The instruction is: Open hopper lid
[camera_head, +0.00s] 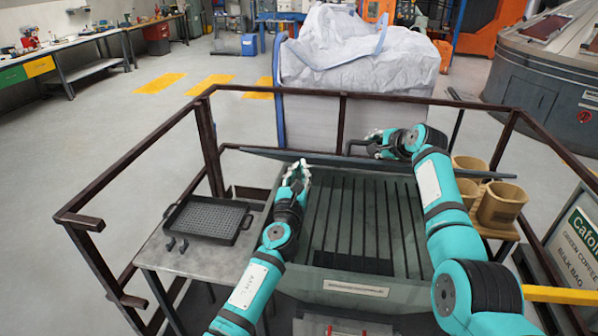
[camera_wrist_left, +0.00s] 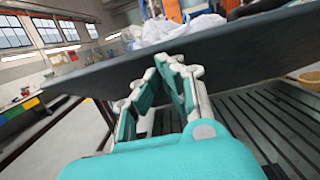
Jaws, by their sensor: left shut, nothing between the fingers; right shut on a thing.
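The hopper (camera_head: 325,283) stands in front of me with its slatted grate (camera_head: 345,220) uncovered. The hopper lid (camera_head: 265,154) is raised at the far side and shows nearly edge-on as a long dark strip. In the left wrist view the lid (camera_wrist_left: 240,50) is a broad dark panel across the picture. My left gripper (camera_head: 298,168) is shut and empty, its tips close to the lid; I cannot tell if they touch. My right gripper (camera_head: 368,146) is shut on a dark bar-like part at the lid's far side, mostly hidden by the fingers.
A brown railing (camera_head: 300,91) surrounds the hopper. A side table (camera_head: 165,255) at left bears a black mesh tray (camera_head: 205,222). Tan buckets (camera_head: 500,205) stand at the right. A white bulk bag (camera_head: 355,50) is beyond the railing. A sign (camera_head: 578,240) stands at far right.

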